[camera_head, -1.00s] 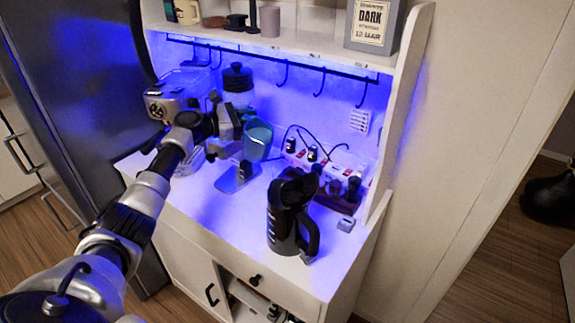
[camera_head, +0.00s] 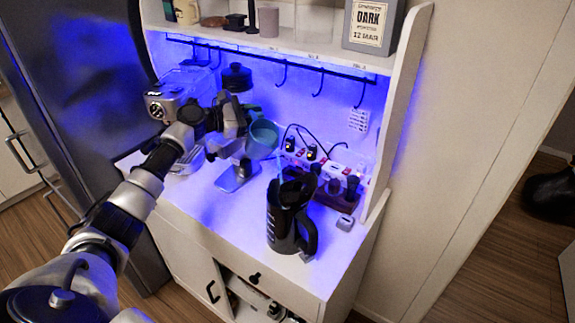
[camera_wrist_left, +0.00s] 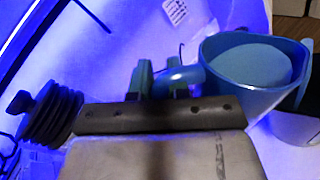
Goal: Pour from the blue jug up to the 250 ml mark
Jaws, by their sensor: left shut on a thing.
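The blue jug (camera_head: 263,141) is off the counter, above its middle and a little tilted to the right. My left gripper (camera_head: 246,122) is shut on its handle. In the left wrist view the fingers (camera_wrist_left: 160,82) close around the handle, and the jug (camera_wrist_left: 240,98) shows a pale blue content inside. A dark see-through jug (camera_head: 281,226) with white marks and a black handle stands upright on the counter, to the right and in front of the blue jug. Its level cannot be read. My right gripper is not in view.
A power strip (camera_head: 325,168) with plugs and cables lies behind the dark jug. A small scale-like stand (camera_head: 236,178) is below the blue jug. A dark-lidded container (camera_head: 237,78) stands at the back. Hooks hang from a rail (camera_head: 300,64) above.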

